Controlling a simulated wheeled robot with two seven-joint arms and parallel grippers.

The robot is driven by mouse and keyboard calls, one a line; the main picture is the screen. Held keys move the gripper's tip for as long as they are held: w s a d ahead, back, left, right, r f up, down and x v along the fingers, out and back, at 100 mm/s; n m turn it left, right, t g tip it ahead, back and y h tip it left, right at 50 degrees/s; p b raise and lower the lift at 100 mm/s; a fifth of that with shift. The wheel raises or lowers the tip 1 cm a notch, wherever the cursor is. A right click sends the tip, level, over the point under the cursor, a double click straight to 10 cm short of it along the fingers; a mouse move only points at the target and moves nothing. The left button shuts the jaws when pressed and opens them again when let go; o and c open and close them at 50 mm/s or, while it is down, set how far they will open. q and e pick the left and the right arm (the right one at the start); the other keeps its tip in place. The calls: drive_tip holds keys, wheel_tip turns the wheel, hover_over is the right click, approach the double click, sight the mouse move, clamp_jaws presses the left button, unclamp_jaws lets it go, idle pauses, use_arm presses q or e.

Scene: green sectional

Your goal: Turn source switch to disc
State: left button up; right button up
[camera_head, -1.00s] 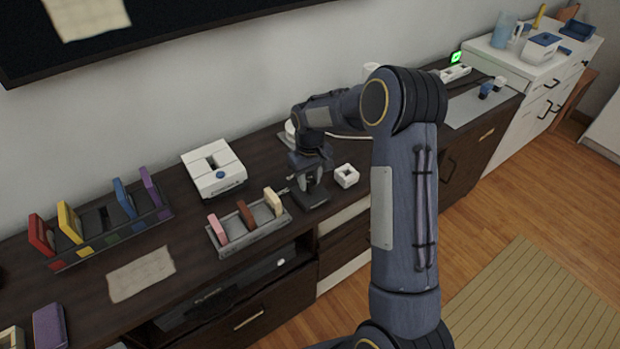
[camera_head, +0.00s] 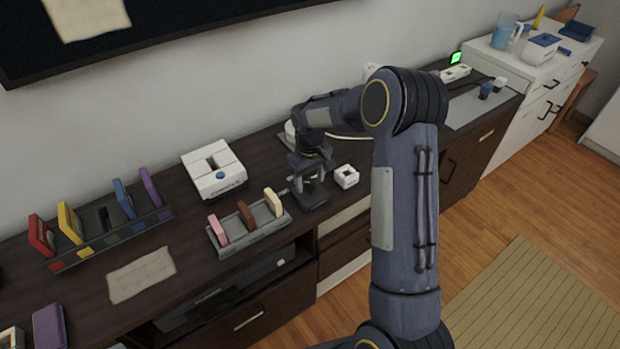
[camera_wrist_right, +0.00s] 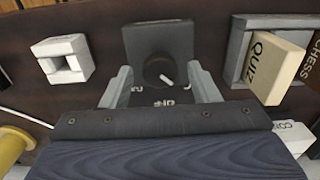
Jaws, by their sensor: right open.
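The source switch is a small dark box (camera_head: 316,201) on the dark sideboard, partly hidden by my right gripper in the head view. In the right wrist view the switch (camera_wrist_right: 158,42) shows a round dark knob with a short white pointer mark, angled toward the lower right of the picture. White lettering below the knob is partly cut off and I cannot read it. My right gripper (camera_wrist_right: 163,84) is open, its two grey fingers on either side of the knob with gaps to it; it also shows in the head view (camera_head: 307,187). My left gripper is not in view.
A white cube with a square hole (camera_head: 346,176) stands close to the right of the switch. A grey rack (camera_head: 247,238) with pink, brown and cream game boxes stands close to its left. A white box device (camera_head: 214,170) sits behind. A paper sheet (camera_head: 141,275) lies farther left.

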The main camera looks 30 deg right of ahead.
sight(310, 182)
drive_tip(key=shift+r, duration=0.1)
wheel_tip(310, 182, up, 7)
drive_tip(key=shift+r, duration=0.3)
idle(0.4)
